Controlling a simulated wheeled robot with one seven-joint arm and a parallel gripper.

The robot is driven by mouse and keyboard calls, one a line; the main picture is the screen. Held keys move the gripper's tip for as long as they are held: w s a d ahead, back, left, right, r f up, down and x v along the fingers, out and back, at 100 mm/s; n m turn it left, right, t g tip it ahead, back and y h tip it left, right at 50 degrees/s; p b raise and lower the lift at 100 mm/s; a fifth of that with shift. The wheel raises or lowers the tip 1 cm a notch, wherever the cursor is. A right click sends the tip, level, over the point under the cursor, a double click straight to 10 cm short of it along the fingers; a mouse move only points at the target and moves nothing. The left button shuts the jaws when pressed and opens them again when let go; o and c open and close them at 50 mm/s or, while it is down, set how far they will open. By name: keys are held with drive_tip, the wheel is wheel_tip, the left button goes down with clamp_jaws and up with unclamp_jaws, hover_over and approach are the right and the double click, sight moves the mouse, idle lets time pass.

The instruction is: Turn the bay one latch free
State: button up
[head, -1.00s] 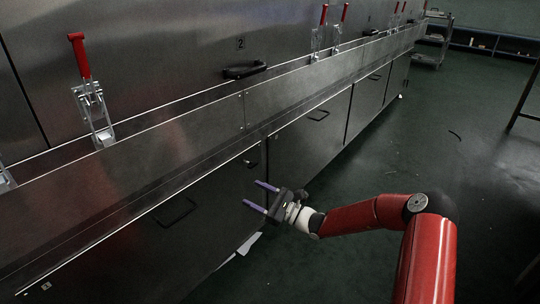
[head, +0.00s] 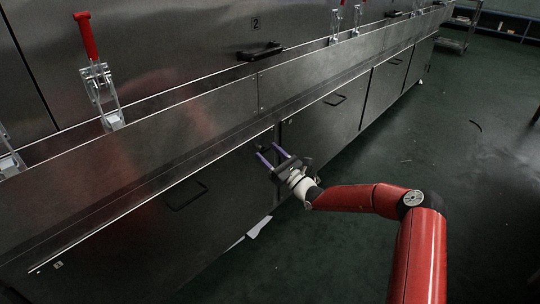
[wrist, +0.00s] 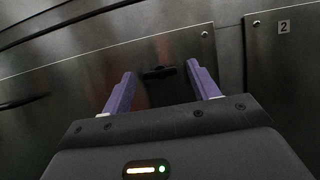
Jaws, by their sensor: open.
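The bay one latch (wrist: 158,72) is a small dark turn-piece near the upper corner of the lower bay one door (head: 130,225). In the wrist view its bar lies roughly crosswise between my fingertips, with a gap to each finger. My gripper (head: 267,150) is open, its two purple fingers pointing at the door around the latch. I cannot tell how deep the fingertips reach past the latch. In the head view the latch is mostly lost in the dark among the fingertips.
The bay one door has a black pull handle (head: 187,195), left of my gripper. The bay two door (head: 312,130) adjoins on the right. Red-handled toggle clamps (head: 100,80) stand along the ledge above. Green floor is open at right.

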drive_tip(key=c, duration=1)
drive_tip(key=shift+f+n+g+y, duration=0.1)
drive_tip(key=shift+n+g+y, duration=0.2)
drive_tip(key=shift+n, duration=0.3)
drive_tip(key=n+g+y+b, duration=0.1)
drive_tip(key=n+g, duration=0.1)
drive_tip(key=n, duration=0.2)
drive_tip(key=shift+w+d+b, duration=0.1)
drive_tip(key=shift+b, duration=0.3)
drive_tip(key=n+g+b, duration=0.1)
drive_tip(key=n, duration=0.3)
drive_tip(key=n+g+b, duration=0.2)
drive_tip(key=n, duration=0.1)
drive_tip(key=shift+w+d+n+g, duration=0.1)
drive_tip(key=shift+w+n+g, duration=0.05)
drive_tip(key=shift+n+g, duration=0.2)
drive_tip(key=n+g+b, duration=0.1)
drive_tip(key=n, duration=0.2)
drive_tip(key=n+g+h+b, duration=0.1)
drive_tip(key=n+b, duration=0.1)
drive_tip(key=n, duration=0.1)
drive_tip(key=r+n+g+b, duration=0.1)
drive_tip(key=n+b, duration=0.1)
drive_tip(key=n, duration=0.1)
drive_tip(key=shift+h, duration=0.4)
drive_tip(key=shift+n, duration=0.35)
